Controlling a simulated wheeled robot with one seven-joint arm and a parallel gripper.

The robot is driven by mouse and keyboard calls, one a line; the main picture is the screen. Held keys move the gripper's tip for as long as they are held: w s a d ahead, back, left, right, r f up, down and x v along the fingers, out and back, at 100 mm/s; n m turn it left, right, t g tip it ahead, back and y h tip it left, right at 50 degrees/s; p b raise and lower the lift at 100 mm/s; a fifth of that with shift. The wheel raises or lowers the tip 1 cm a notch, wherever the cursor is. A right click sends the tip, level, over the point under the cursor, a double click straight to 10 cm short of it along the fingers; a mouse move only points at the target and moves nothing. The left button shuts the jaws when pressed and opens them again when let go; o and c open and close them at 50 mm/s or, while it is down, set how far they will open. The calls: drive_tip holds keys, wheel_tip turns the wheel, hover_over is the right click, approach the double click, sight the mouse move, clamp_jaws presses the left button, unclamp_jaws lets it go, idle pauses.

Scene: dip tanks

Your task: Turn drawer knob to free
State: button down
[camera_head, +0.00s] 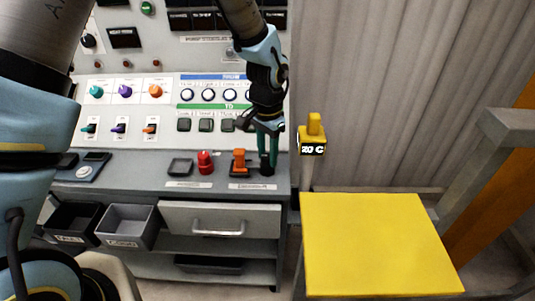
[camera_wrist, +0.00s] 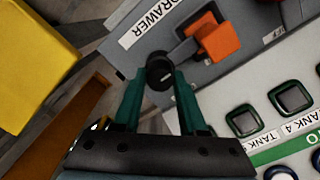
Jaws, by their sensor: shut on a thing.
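A small black drawer knob (camera_wrist: 160,72) stands on the grey console top beside a label reading "DRAWER" in the wrist view. It also shows in the head view (camera_head: 267,163), low between the fingers. My gripper (camera_head: 267,150) points down over the right end of the console, its green fingers shut on the knob. In the wrist view the fingertips (camera_wrist: 160,78) touch the knob on both sides. A light mark shows on the knob's face; I cannot tell which setting it points at. The drawer (camera_head: 220,217) below the console looks shut.
An orange block-shaped control (camera_head: 239,163) stands close left of the knob, with a red knob (camera_head: 205,162) further left. The upright button panel (camera_head: 205,105) rises behind. A yellow platform (camera_head: 375,240) and a yellow-topped "20 C" post (camera_head: 313,135) stand to the right.

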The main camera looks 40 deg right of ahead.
sight(267, 155)
idle(0.3)
drive_tip(key=shift+c, duration=2.3)
unclamp_jaws()
wheel_tip(267, 155, up, 11)
drive_tip(key=b, duration=0.1)
drive_tip(key=shift+b, duration=0.4)
drive_tip(key=shift+f, duration=0.1)
drive_tip(key=w+a+n, duration=0.3)
drive_tip(key=w+a, duration=0.2)
drive_tip(key=a, duration=0.4)
drive_tip(key=w+a+n, duration=0.3)
drive_tip(key=w+a, duration=0.3)
drive_tip(key=a, duration=0.2)
drive_tip(key=s+a+n+t, duration=0.1)
drive_tip(key=a+n, duration=0.8)
drive_tip(key=a, duration=1.5)
drive_tip(key=shift+s+n+t, duration=0.3)
drive_tip(key=shift+s, duration=0.15)
